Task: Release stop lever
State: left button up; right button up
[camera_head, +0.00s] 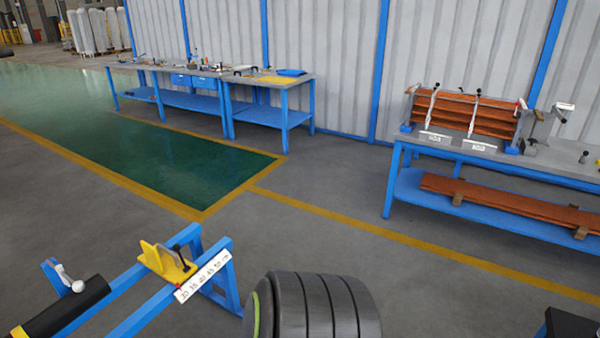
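A yellow stop bracket (160,262) sits on a blue frame (130,322) at the lower left. A small dark lever (180,256) stands at its right side, its upper end raised and leaning. A white scale plate with numbers (204,276) is fixed to the frame just right of the bracket. Neither of my grippers shows in the head view, so I cannot see their state. No gripper is seen touching the lever or the bracket.
A black cylinder (68,308) lies at the lower left beside a blue bracket with a white-knobbed handle (72,281). A dark ribbed cylinder (325,307) fills the bottom middle. Blue workbenches (460,148) stand along the wall. The grey floor between is clear.

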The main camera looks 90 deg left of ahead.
aim_at(176, 246)
jog(key=u, duration=3.95)
jog(key=i+l+u, duration=0.2)
jog(key=u, duration=0.25)
jog(key=i+l+u, duration=0.1)
jog(key=l+u, duration=0.3)
jog(key=i+l+u, duration=0.1)
jog(key=l+u, duration=0.2)
jog(key=u, duration=0.15)
jog(key=l+u, duration=0.5)
jog(key=l, duration=0.6)
jog(key=k+l, duration=0.1)
jog(key=l, duration=0.6)
jog(key=l+u, duration=0.15)
jog(key=l, duration=0.6)
jog(key=k+l+u, duration=0.1)
jog(key=l, duration=0.6)
